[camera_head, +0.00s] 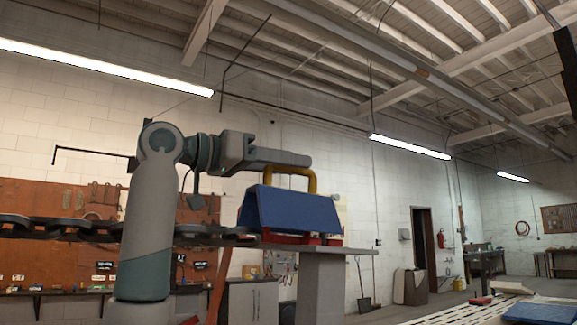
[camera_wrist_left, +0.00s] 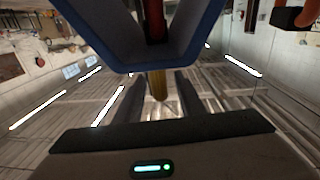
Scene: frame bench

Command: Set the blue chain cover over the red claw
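The blue chain cover (camera_head: 288,210), a tent-like block with a yellow handle (camera_head: 314,182), sits upright over the red claw (camera_head: 297,240) at the top of a grey post. Only a low strip of red shows beneath its lower edge. The cover's underside rim (camera_wrist_left: 125,50) fills the top of the left wrist view, with dark red inside it. My left gripper (camera_head: 300,159) is at the top of the handle. In the left wrist view its two fingers stand apart, with the yellow handle (camera_wrist_left: 158,86) between them and gaps on both sides.
A dark chain (camera_head: 75,228) runs level from the left edge, behind my left arm, to the post (camera_head: 320,285). A pale perforated bench top (camera_head: 480,310) with a blue item (camera_head: 540,313) lies at lower right. Free air surrounds the cover above and to its right.

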